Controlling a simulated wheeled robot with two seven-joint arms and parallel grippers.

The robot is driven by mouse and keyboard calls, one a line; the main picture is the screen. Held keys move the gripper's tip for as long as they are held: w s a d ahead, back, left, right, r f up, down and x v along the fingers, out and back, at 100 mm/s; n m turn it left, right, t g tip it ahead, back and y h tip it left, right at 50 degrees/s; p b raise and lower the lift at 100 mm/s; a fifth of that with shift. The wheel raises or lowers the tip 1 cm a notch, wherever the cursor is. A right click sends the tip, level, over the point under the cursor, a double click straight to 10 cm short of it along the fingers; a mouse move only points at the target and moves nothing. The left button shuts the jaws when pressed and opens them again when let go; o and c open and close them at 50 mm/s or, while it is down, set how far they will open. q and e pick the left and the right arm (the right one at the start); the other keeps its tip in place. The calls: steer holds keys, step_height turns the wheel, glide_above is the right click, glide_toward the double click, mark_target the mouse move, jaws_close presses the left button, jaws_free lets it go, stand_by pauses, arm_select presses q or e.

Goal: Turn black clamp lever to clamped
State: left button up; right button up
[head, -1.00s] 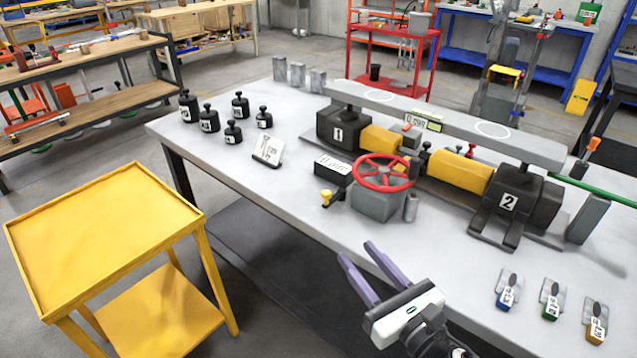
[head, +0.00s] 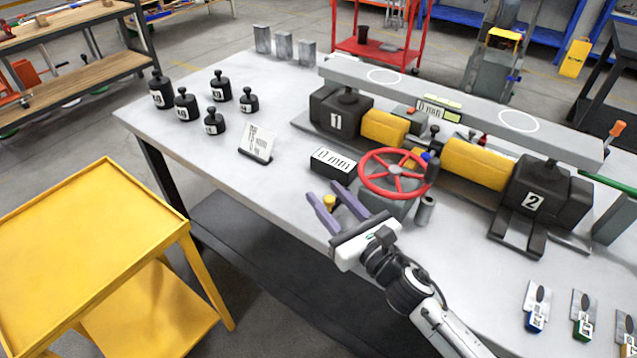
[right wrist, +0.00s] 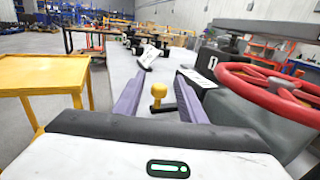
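A yellow knob (head: 329,201) sits beside the handwheel at the table's front edge. In the right wrist view the yellow knob (right wrist: 158,90) is on a short black lever (right wrist: 165,106), mostly hidden low between my fingers. My right gripper (head: 324,192) is open, its two purple fingers on either side of the knob with visible gaps. The right wrist view also shows my right gripper (right wrist: 157,78) with nothing held. The red handwheel (head: 393,174) stands on a grey housing right of the gripper. My left gripper is not in view.
A black display box (head: 333,162) and a white card (head: 256,144) lie behind the gripper. Several black weights (head: 186,104) stand at the left. Jacks under a long grey beam (head: 450,108) fill the back. A yellow cart (head: 90,240) stands at the left.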

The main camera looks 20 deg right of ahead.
steer(key=shift+x, duration=1.9)
jaws_close()
